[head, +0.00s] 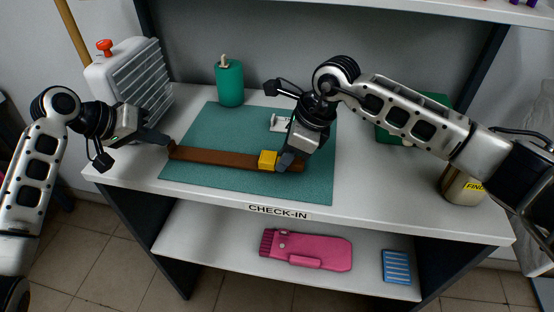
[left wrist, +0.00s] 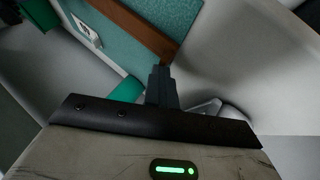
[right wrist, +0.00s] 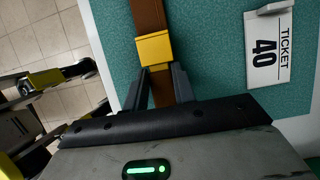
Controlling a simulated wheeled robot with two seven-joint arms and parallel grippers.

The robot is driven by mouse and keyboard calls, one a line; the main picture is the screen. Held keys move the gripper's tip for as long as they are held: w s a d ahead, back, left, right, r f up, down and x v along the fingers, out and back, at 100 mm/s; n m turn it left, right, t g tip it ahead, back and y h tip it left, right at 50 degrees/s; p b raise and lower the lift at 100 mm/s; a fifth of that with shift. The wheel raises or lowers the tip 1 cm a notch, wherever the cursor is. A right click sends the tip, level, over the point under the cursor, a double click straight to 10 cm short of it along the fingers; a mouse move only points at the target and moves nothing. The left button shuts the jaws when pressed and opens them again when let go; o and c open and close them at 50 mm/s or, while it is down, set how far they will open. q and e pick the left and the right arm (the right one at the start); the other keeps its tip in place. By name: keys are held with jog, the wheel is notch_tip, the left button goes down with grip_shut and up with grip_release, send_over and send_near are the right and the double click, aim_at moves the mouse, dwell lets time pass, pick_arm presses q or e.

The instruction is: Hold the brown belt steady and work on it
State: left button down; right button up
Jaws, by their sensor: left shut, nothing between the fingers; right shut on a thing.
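The brown belt (head: 215,157) lies flat and straight across the green mat (head: 190,190) on the counter. A yellow block-like piece (head: 267,160) sits around or on it near its right end; which, I cannot tell. My right gripper (head: 287,160) is shut on the belt just right of the yellow piece. In the right wrist view the belt (right wrist: 148,15) runs between its fingers. My left gripper (head: 170,143) is shut and empty at the belt's left end. In the left wrist view its closed fingertips (left wrist: 162,70) are close to the belt end (left wrist: 160,45); contact is unclear.
A white ticket card reading 40 (right wrist: 268,48) lies on the mat. A green bottle (head: 230,82) and a ribbed grey-white case (head: 130,80) stand behind. A tin (head: 460,188) stands at right. A pink item (head: 305,250) and blue item (head: 397,267) lie on the lower shelf.

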jog(key=shift+a, duration=0.35)
jog(key=o, duration=1.5)
jog(key=shift+a, duration=0.15)
jog(key=shift+c, duration=0.2)
jog(key=shift+v, duration=1)
jog(key=shift+d+v, duration=0.2)
jog(key=shift+v, duration=1.85)
jog(key=shift+w, duration=0.1)
jog(key=shift+d+r, duration=0.1)
jog(key=shift+r, duration=0.1)
jog(key=v, duration=1.1)
jog(key=shift+d+r, duration=0.15)
jog(key=shift+r, duration=0.15)
